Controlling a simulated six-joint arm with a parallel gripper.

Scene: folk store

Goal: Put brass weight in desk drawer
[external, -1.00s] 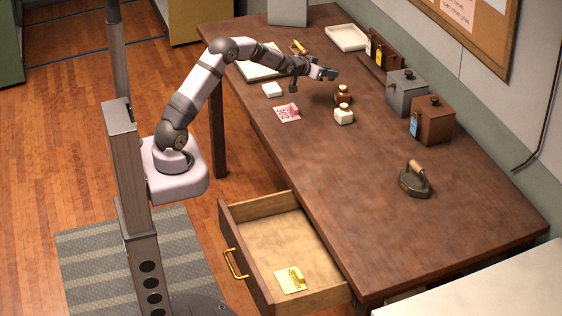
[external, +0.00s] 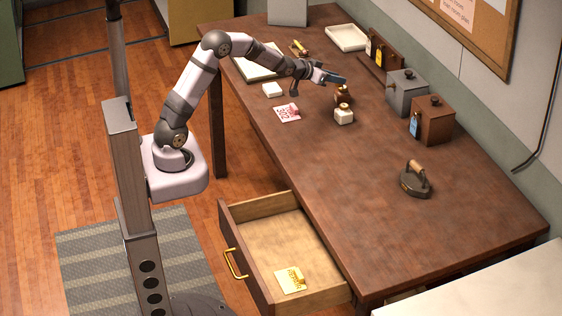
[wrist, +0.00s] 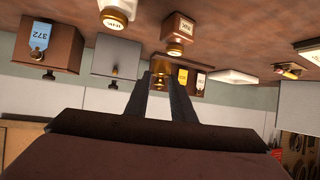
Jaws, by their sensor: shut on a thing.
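The brass weight (wrist: 160,72) is a small golden piece between my two dark fingers in the wrist view. My gripper (wrist: 160,86) is shut on it. In the external view my gripper (external: 338,78) is above the far part of the desk, near a brown ink bottle; the weight is too small to make out there. The desk drawer (external: 262,205) is pulled open at the near side of the desk, low and well away from my gripper. A yellow card (external: 287,286) with a small golden object on it lies inside.
A brown ink bottle (external: 343,96) and a cream one (external: 344,117) stand below and near my gripper. A grey box (external: 406,93), a brown box (external: 432,121) and a flat iron (external: 415,181) stand at the right.

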